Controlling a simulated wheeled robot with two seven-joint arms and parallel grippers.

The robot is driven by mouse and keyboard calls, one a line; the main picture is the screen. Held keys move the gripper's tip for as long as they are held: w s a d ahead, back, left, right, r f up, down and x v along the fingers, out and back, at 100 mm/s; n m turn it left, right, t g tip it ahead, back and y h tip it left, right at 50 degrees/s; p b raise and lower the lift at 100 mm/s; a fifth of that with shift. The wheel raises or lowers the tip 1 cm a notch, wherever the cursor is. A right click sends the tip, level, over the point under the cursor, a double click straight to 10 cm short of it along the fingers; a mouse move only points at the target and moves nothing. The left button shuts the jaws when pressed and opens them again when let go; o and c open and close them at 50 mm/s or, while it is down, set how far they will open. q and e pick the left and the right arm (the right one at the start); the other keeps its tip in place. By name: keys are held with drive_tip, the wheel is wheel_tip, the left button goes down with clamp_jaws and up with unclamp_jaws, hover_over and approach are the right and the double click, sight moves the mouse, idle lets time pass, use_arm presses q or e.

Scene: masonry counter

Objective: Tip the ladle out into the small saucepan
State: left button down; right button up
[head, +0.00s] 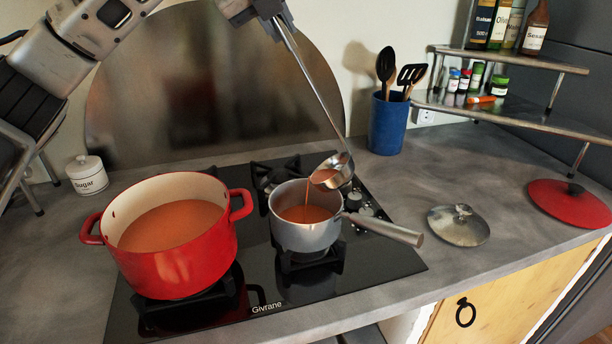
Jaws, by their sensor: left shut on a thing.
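My left gripper (262,12) is at the top of the head view, shut on the upper end of the ladle's long metal handle. The ladle (340,160) hangs down to the right, its bowl tilted over the right rear rim of the small saucepan (306,236). The bowl holds orange-red soup (325,176), and a thin stream of it runs down into the saucepan. The grey saucepan stands on the hob with its handle pointing right, and orange-red soup lies inside it. My right gripper is not in view.
A red pot (175,262) of soup stands left of the saucepan on the black hob (385,262). A metal lid (459,228) and a red lid (570,202) lie on the counter to the right. A blue utensil holder (388,125), sugar jar (87,176) and shelf (500,58) stand behind.

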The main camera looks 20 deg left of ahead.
use_arm(q)
drive_tip(key=shift+a+f+b, duration=0.25)
drive_tip(key=shift+a+b, duration=0.15)
drive_tip(key=shift+a, duration=0.45)
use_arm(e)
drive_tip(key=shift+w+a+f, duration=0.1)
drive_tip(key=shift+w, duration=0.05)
use_arm(q)
drive_tip(key=shift+s+a+f+n+h+b, duration=0.1)
drive_tip(key=shift+a+f+n+h+b, duration=0.15)
drive_tip(key=shift+a+n+h+b, duration=0.4)
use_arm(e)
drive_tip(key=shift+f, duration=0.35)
use_arm(q)
drive_tip(key=shift+a+f+b, duration=0.25)
drive_tip(key=shift+a+b, duration=0.05)
drive_tip(key=shift+a, duration=0.55)
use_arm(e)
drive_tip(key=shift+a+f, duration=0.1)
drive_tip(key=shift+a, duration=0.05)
use_arm(q)
drive_tip(key=shift+s+a+f+h+b, duration=0.1)
drive_tip(key=shift+a+f+h+b, duration=0.25)
drive_tip(key=shift+a+b, duration=0.25)
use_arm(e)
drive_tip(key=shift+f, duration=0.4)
